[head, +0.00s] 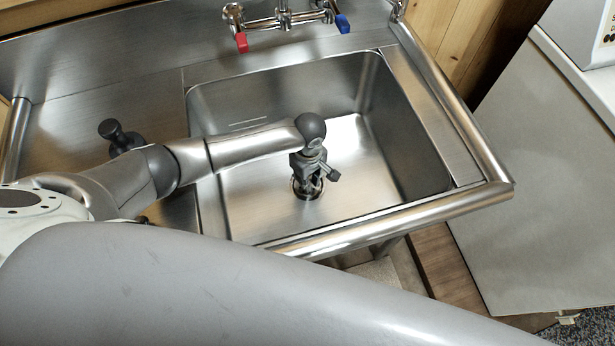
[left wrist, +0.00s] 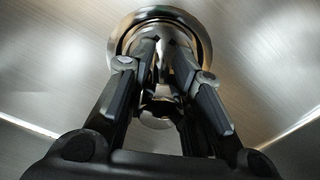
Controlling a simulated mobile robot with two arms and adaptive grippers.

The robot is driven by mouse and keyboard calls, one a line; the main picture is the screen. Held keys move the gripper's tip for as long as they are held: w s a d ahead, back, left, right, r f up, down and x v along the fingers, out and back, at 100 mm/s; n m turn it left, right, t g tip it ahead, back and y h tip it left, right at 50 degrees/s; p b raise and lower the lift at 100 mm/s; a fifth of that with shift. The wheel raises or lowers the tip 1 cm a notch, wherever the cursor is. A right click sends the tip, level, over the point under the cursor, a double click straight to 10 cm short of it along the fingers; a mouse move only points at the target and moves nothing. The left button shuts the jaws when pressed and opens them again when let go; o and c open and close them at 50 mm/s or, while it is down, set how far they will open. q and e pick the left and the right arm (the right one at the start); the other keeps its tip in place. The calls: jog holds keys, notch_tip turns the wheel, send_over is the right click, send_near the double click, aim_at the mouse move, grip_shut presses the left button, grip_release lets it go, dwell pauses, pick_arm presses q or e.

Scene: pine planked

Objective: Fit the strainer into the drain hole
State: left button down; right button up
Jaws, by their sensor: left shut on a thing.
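My left gripper (head: 307,181) reaches down into the sink (head: 255,205) and points at the drain hole (head: 303,195) in its floor. In the left wrist view the gripper (left wrist: 163,45) is shut on the strainer, whose shiny metal (left wrist: 157,118) shows partly between the fingers. The round metal rim of the drain (left wrist: 205,25) surrounds the fingertips. The fingers hide most of the strainer, so I cannot tell whether it sits fully in the hole or how level it is. My right gripper is not in view.
The sink walls and rounded front rail (head: 395,222) surround the arm. A tap with red (head: 241,42) and blue (head: 342,24) handles stands at the back. The rest of the basin floor is clear.

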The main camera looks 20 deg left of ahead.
pick_arm(q)
jog(key=shift+f, duration=0.1)
jog(key=c, duration=1.3)
grip_release()
jog(key=shift+o, duration=0.2)
notch_tip(320, 180, up, 12)
jog(key=shift+d+r+p, duration=0.1)
jog(key=shift+r+p, duration=0.1)
jog(key=shift+p, duration=0.45)
